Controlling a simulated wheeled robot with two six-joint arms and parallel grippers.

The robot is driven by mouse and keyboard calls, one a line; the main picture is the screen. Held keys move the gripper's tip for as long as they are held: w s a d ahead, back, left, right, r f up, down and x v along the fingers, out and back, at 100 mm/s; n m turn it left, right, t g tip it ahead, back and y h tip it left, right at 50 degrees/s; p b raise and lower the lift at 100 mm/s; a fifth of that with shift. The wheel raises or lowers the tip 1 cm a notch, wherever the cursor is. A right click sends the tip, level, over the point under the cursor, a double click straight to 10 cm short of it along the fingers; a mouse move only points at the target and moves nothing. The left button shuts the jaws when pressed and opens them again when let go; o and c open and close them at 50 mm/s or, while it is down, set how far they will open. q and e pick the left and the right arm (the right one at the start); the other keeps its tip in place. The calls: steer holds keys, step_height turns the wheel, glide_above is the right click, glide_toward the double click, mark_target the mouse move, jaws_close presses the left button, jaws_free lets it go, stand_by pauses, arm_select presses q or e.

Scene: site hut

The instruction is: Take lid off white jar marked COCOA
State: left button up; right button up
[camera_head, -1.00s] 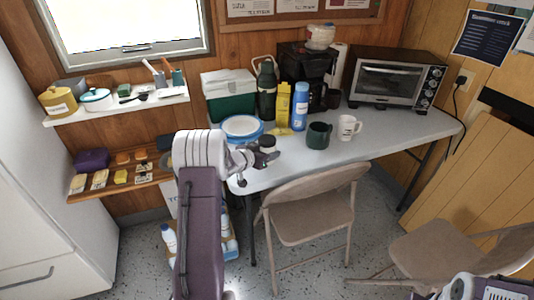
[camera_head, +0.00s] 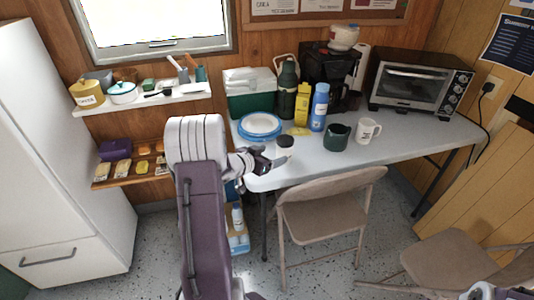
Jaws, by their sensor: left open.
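A small white jar with a dark lid (camera_head: 285,144) stands upright near the table's left front edge. Its label is too small to read, so I cannot confirm it says COCOA. My left gripper (camera_head: 266,161) is open and empty, just left of and in front of the jar in the picture. I cannot tell whether it touches the jar. A second pale jar (camera_head: 344,36) sits on top of the black coffee maker, its marking unreadable. My right gripper is out of view; only part of my right arm shows at bottom right.
Blue-rimmed plates (camera_head: 260,125) lie behind the jar. A green mug (camera_head: 336,137), a white mug (camera_head: 367,131), a blue bottle (camera_head: 319,107) and a yellow carton (camera_head: 302,104) stand to its right. A folding chair (camera_head: 330,204) stands in front of the table (camera_head: 430,139).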

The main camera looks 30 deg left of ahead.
arm_select(q)
steer(key=shift+v, duration=1.45)
steer(key=shift+w+d+f, duration=0.1)
steer(key=s+d+f+g, duration=0.2)
steer(key=s+d+g, duration=0.2)
steer(key=s+d, duration=0.2)
steer(key=s+d+f+g, duration=0.3)
steer(key=s+d+g, duration=0.1)
steer(key=s+d, duration=0.3)
steer(key=s+d+f+n+g+y, duration=0.1)
steer(key=s+d+f+g, duration=0.2)
steer(key=s+d, duration=0.4)
steer(key=shift+s+d+g, duration=0.2)
steer(key=shift+s+g, duration=0.3)
steer(key=shift+s, duration=0.35)
steer(key=shift+o, duration=0.4)
steer(key=shift+s, duration=0.15)
